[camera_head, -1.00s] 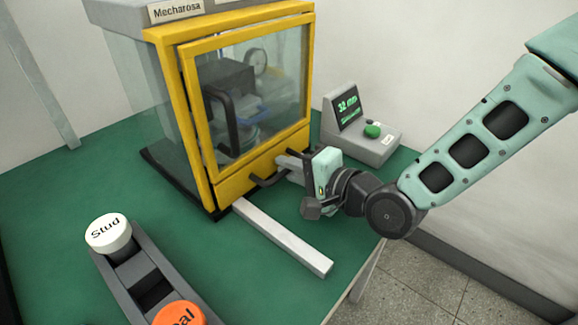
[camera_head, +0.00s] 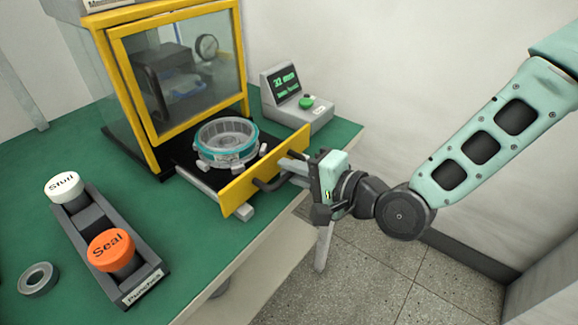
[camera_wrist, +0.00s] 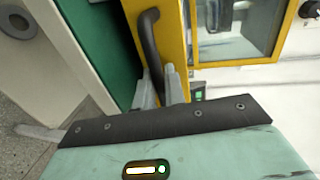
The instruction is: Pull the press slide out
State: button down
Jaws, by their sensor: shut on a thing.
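The press slide (camera_head: 196,173) is pulled out of the yellow-framed press (camera_head: 176,70). Its yellow front panel (camera_head: 240,190) stands clear of the press, near the table's edge. A round hub with a teal rim (camera_head: 226,142) lies on the slide. The slide's dark bar handle (camera_head: 268,184) is on the panel, and it also shows in the wrist view (camera_wrist: 149,40). My gripper (camera_head: 295,178) is shut on the handle, in front of the panel. Its fingertips (camera_wrist: 162,88) show on the handle in the wrist view, with the contact partly hidden by the gripper body.
A dark ring (camera_head: 38,279) lies at the left. A control box with a green button (camera_head: 296,100) stands right of the press. Open floor lies beyond the table (camera_head: 202,262).

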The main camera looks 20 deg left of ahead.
jog(key=shift+d, duration=0.2)
jog(key=c, duration=1.6)
grip_release()
jog(key=shift+o, duration=0.2)
jog(key=p+v, duration=1.5)
jog(key=v, duration=0.2)
jog(key=shift+s+d+p, duration=0.15)
jog(key=shift+d+p, duration=0.05)
jog(key=shift+p, duration=0.1)
